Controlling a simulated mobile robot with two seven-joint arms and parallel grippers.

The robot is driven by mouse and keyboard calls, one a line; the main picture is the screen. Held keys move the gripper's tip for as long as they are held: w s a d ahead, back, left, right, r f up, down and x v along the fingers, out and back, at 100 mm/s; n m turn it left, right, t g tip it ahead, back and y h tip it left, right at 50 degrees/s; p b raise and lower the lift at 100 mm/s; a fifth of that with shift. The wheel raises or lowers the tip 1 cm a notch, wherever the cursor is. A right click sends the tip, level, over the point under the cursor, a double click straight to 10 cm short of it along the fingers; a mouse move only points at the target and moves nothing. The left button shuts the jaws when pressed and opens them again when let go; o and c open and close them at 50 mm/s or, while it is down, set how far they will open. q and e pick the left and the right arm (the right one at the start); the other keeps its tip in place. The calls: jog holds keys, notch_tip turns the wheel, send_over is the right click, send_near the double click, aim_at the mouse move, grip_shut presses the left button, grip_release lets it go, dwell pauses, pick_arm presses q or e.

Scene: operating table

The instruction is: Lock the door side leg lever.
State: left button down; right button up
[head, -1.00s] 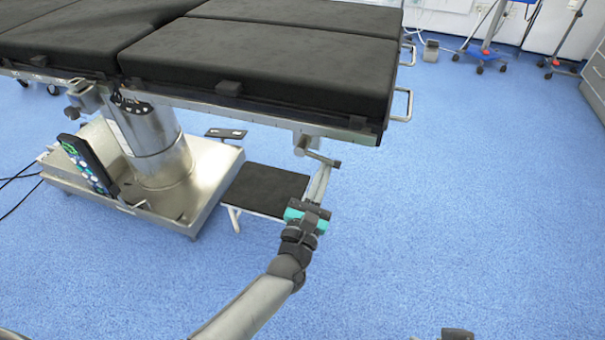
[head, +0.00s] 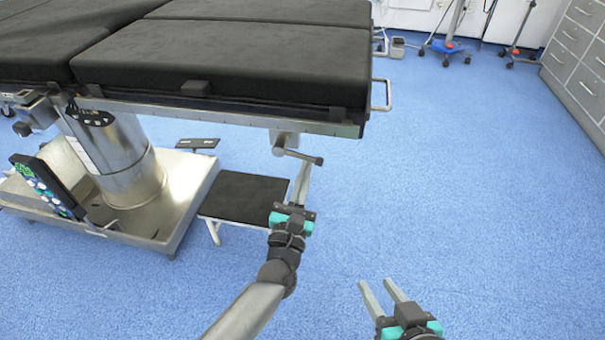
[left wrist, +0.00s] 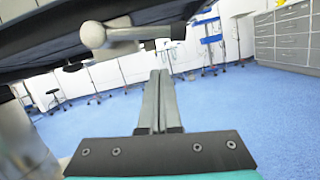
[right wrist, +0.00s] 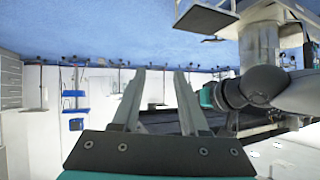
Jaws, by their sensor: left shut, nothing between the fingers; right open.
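The leg lever (head: 299,156) is a short metal bar with a dark end, below the side rail near the right end of the table. In the left wrist view the lever (left wrist: 130,33) shows a rounded metal pivot at left and its bar running right under the table edge. My left gripper (head: 304,168) is shut and empty, pointing up with its tips just below the lever; in the left wrist view a small gap shows between the tips (left wrist: 160,74) and the bar. Contact cannot be told in the head view. My right gripper (head: 377,283) is open and empty, low at right.
The black-padded operating table (head: 230,55) stands on a metal base (head: 185,200) at left. A black step stool (head: 245,196) is left of my left gripper. A remote control (head: 45,185) hangs by the column. Blue floor is free at right; grey drawers (head: 580,55) stand far right.

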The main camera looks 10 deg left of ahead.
pick_arm(q)
jog(key=p+v, duration=0.2)
jog(key=v, duration=0.8)
pick_arm(e)
jog(key=s+d+g, duration=0.1)
jog(key=d+g+h, duration=0.1)
jog(key=s+d+g+h, duration=0.1)
jog(key=d, duration=0.1)
jog(key=shift+s+f, duration=0.1)
jog(key=shift+s, duration=0.2)
